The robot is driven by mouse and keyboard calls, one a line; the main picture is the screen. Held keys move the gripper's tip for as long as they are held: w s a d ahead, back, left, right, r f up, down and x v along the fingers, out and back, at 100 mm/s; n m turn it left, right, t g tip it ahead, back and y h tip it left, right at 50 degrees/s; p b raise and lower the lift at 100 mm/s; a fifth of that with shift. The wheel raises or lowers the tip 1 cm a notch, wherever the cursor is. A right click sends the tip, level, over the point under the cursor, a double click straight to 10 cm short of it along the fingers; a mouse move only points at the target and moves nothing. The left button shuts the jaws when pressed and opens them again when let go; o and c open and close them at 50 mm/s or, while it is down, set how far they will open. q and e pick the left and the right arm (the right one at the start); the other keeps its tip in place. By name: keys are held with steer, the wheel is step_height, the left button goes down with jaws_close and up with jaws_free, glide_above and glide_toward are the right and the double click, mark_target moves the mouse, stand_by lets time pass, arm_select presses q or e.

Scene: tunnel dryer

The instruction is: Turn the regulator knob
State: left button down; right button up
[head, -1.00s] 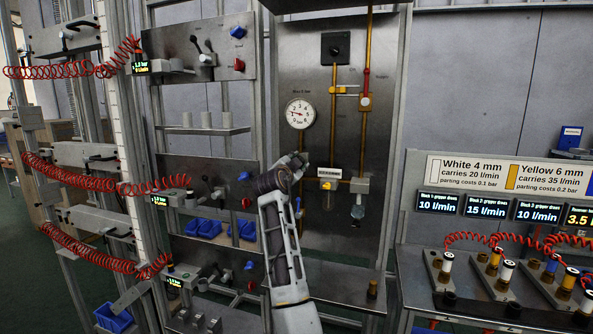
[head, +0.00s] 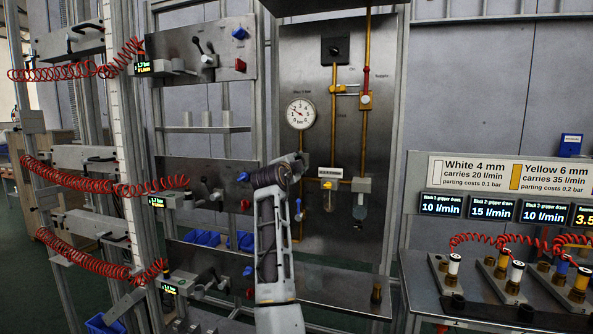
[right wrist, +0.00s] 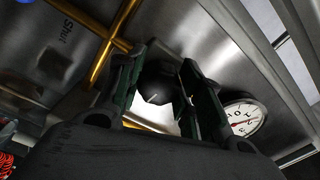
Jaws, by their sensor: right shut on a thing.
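My right gripper (head: 302,160) reaches up to the steel panel, just below the round pressure gauge (head: 300,114). In the right wrist view its two fingers (right wrist: 158,92) are closed on the black regulator knob (right wrist: 156,88), which has a small white mark and sits between them. In the head view the knob is hidden behind my gripper and wrist. The gauge also shows in the right wrist view (right wrist: 243,117), to the right of the fingers. My left gripper is not in view.
Yellow pipes (head: 334,120) run down the panel, with a filter bowl (head: 360,207) right of my gripper. Stations with levers and red coiled hoses (head: 100,183) stand at left. A bench with fittings (head: 470,300) and a sign (head: 510,174) stands at right.

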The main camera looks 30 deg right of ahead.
steer(key=m+b, duration=0.2)
steer(key=m, duration=0.1)
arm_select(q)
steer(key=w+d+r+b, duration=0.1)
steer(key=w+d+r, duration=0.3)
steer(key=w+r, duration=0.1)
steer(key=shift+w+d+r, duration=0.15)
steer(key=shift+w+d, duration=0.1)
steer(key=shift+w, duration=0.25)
arm_select(e)
steer(key=shift+m, duration=1.6)
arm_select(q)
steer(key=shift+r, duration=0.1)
arm_select(e)
steer(key=o, duration=1)
steer(key=shift+r, duration=0.15)
